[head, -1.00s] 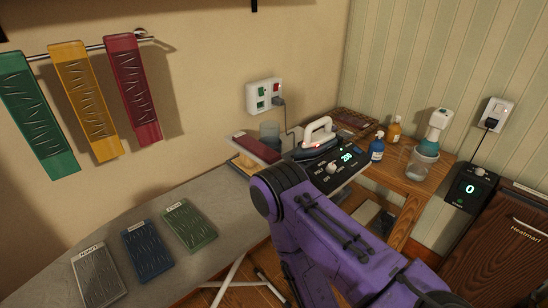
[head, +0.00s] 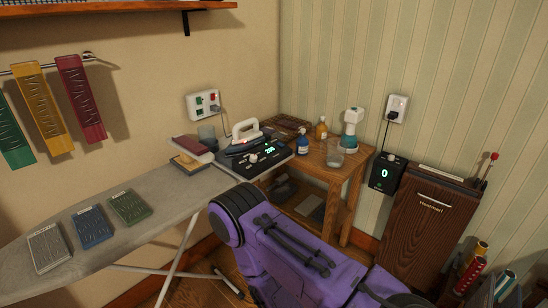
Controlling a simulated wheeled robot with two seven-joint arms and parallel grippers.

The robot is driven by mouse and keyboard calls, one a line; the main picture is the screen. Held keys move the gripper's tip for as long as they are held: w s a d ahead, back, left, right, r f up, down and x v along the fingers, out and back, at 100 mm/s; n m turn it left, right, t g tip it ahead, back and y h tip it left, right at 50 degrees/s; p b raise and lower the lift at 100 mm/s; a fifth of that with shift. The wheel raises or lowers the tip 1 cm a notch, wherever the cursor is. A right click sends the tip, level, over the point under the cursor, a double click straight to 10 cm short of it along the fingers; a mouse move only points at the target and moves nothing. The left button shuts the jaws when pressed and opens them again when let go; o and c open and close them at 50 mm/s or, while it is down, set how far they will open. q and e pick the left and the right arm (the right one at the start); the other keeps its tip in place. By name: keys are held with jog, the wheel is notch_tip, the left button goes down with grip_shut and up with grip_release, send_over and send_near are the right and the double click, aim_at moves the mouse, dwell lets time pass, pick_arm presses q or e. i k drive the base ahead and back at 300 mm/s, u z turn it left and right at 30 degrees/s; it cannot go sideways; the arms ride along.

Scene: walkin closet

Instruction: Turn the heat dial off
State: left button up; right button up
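An iron (head: 242,139) with a white handle rests on the panel's back part. A second black control box (head: 386,174) on the right wall has a small knob on top and shows a lit 0. My purple arm (head: 290,250) fills the lower middle. Neither gripper shows, and nothing is seen touching either knob.
An ironing board (head: 150,178) with several fabric swatches extends left. The side table (head: 335,172) also carries bottles (head: 304,143), a clear cup (head: 334,154) and a white-topped sprayer (head: 352,125). A dark wooden cabinet (head: 428,225) stands right. Colored rolls (head: 478,262) stand at lower right.

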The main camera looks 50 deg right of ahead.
aim_at(252, 159)
jog(key=k, duration=0.1)
jog(key=z, duration=1.4)
